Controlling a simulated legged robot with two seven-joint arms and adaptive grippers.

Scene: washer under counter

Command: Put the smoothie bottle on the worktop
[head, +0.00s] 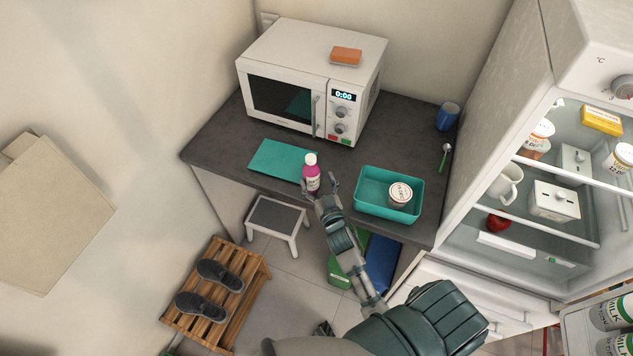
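The smoothie bottle (312,179), magenta with a white cap, is upright at the front edge of the dark worktop (225,139), by the right end of a teal mat (279,160). I cannot tell whether its base touches the worktop, as my gripper hides its lower part. My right gripper (320,188) is at the bottle from the front, its fingers spread to either side of it. A gap shows between the right finger and the bottle. My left gripper cannot be made out.
A teal tray (369,209) holding a white tub (400,195) stands right of the bottle. A microwave (313,80) with an orange sponge-like block (346,56) is behind. A blue mug (447,117) and a spoon (445,157) are at right. The fridge (520,230) stands open.

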